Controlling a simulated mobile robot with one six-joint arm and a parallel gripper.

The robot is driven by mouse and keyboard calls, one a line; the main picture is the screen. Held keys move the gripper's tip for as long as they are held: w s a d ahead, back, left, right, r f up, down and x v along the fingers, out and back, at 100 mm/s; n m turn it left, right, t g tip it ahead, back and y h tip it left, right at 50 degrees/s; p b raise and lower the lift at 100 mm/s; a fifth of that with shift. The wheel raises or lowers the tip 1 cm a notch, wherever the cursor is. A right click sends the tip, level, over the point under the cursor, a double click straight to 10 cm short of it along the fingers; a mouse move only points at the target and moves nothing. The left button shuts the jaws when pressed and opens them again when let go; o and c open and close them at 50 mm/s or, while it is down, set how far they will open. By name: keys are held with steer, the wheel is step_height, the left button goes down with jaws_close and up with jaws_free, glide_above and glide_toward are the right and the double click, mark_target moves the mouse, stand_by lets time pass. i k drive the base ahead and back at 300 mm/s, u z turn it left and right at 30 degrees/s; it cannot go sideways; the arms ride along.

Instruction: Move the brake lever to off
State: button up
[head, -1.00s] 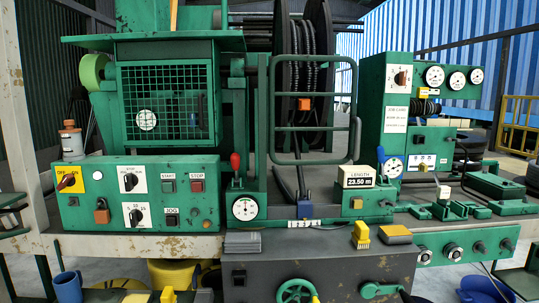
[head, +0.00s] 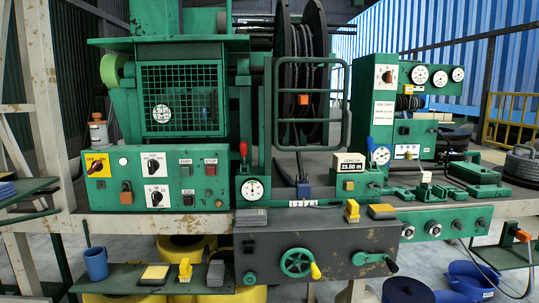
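A lever with a red knob (head: 243,149) stands upright on a green post, just above a round white dial (head: 253,189). It looks like the brake lever, but I can read no brake label. Its off mark is too small to make out. A red switch handle (head: 96,167) on a yellow plate sits at the upper left of the green control panel (head: 200,199). My gripper is not in view.
A green mesh guard (head: 182,99) and a barred green frame (head: 309,102) rise behind the bench. A crank wheel (head: 297,262) with a yellow knob projects below the bench. A low shelf holds a blue mug (head: 96,263). Blue buckets stand at lower right.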

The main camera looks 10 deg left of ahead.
mark_target(244, 146)
steer(key=u, duration=0.5)
steer(key=i, duration=1)
steer(key=u, duration=0.05)
